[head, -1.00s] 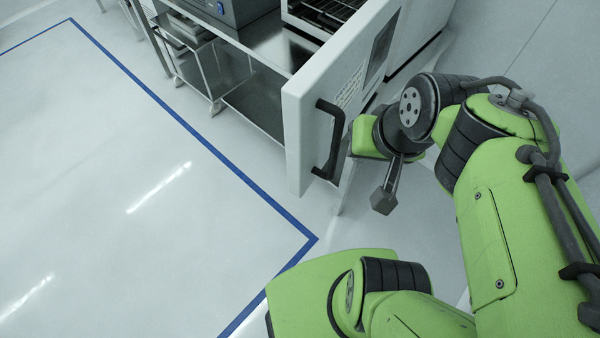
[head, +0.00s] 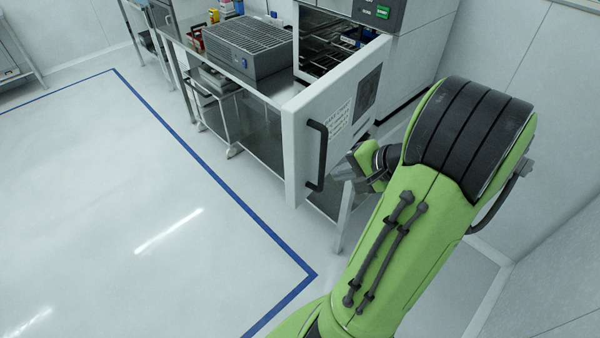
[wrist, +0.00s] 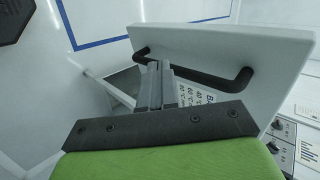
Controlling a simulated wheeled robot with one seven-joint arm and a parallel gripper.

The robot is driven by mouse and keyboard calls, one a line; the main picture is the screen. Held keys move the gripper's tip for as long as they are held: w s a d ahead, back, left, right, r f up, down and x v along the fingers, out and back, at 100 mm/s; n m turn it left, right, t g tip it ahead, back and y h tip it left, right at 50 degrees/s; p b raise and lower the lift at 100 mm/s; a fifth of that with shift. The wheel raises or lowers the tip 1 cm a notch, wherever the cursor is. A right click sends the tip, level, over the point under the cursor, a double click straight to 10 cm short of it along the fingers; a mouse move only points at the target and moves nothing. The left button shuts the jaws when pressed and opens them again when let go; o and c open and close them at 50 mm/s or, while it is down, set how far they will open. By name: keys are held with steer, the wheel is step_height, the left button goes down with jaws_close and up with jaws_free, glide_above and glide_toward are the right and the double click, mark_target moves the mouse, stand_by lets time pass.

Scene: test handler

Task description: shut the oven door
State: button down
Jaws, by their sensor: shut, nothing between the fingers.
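The oven door (head: 340,92) is white and stands open, swung out from the oven in the head view. Its outer face carries a black bar handle (head: 320,155), a label and a dark panel. My gripper (head: 338,170) is beside the outer face, close to the handle's lower part, and partly hidden by my arm. In the wrist view, my gripper (wrist: 155,68) is shut and empty. Its fingers overlap the handle (wrist: 215,80) near one end, in front of the door (wrist: 225,45). I cannot tell whether they touch it.
The oven (head: 325,35) shows its racks behind the door. A steel table (head: 268,88) to its left bears a grey grated appliance (head: 236,48). A table leg (head: 343,225) stands below the door. The floor at left, inside the blue line (head: 215,190), is clear.

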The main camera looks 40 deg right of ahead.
steer(key=shift+w+a+f, duration=0.35)
steer(key=shift+w+f, duration=0.45)
steer(key=shift+w, duration=0.7)
steer(key=shift+w+a+f, duration=0.3)
steer(key=shift+w+f, duration=0.55)
steer(key=shift+w, duration=0.7)
steer(key=shift+w+a+f, duration=0.35)
steer(key=shift+w+f, duration=0.45)
steer(key=shift+w, duration=0.7)
